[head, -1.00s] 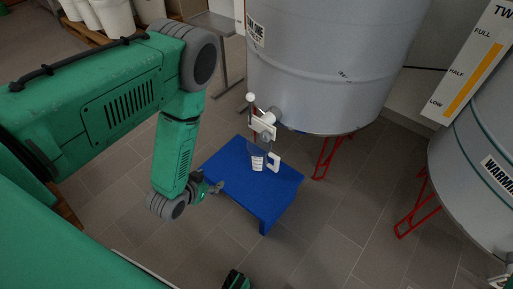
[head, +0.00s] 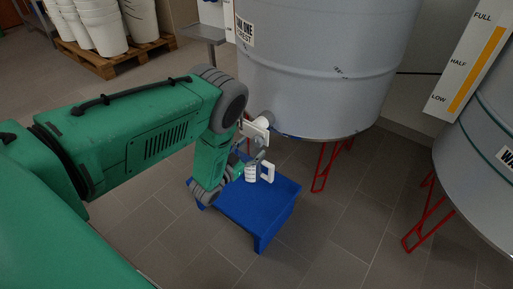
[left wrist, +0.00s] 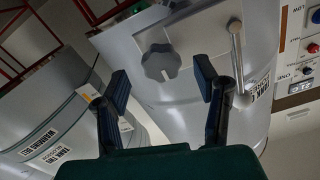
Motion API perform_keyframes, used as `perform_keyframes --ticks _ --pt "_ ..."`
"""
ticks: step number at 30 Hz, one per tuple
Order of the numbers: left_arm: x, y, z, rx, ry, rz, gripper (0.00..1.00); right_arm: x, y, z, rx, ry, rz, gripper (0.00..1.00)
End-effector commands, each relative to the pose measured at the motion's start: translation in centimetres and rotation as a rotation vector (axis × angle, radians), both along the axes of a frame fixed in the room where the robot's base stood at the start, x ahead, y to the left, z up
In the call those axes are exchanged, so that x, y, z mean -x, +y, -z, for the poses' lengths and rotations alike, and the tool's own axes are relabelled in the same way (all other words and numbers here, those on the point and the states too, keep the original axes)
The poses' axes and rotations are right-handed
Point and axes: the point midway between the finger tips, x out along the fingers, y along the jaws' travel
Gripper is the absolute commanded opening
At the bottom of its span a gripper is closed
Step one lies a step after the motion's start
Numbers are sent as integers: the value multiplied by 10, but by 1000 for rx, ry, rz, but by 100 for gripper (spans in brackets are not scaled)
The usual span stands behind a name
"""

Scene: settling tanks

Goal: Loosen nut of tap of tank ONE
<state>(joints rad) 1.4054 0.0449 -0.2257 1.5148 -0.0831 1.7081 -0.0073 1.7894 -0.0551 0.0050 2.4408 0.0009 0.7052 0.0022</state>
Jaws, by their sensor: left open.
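Tank ONE (head: 320,60) is a grey round tank on red legs. Its tap (head: 258,128) sticks out low on its left side. In the left wrist view, a dark grey lobed nut (left wrist: 161,63) sits in front of a pale plate (left wrist: 190,35), with a ball-ended lever (left wrist: 237,60) to its right. My left gripper (left wrist: 162,76) is open, its two fingers apart on either side of the nut in the picture. I cannot tell how far the nut is from the fingertips. My right gripper is out of view.
A second tank (head: 480,150) with red legs stands right. White buckets (head: 103,28) sit on a pallet (head: 113,60) at back left. Floor in front is clear.

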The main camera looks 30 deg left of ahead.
Motion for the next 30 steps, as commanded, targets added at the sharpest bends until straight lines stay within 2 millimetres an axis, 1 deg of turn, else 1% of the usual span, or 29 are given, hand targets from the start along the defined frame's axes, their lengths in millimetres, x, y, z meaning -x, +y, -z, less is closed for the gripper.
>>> perform_keyframes --ticks 1,3,6,10,17,18,20,21,22,30 --pt "-9 -1 2 0 -2 0 56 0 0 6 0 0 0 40" --pt "-18 -1 2 1 -2 -1 56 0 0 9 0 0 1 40" --pt "-26 -1 2 2 -1 -1 56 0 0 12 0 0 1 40" --pt "-31 -1 1 2 1 -1 56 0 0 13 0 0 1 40" --pt "-32 -1 0 2 1 -1 56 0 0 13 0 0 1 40" --pt "-32 -1 0 2 1 -1 49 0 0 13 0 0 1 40" --pt "-32 -2 0 2 1 -1 28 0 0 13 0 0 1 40" --pt "-32 -2 0 2 1 -1 14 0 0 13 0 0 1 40" --pt "-32 -2 0 2 1 -1 6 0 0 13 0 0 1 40" --pt "-32 -2 0 14 1 0 7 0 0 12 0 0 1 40"
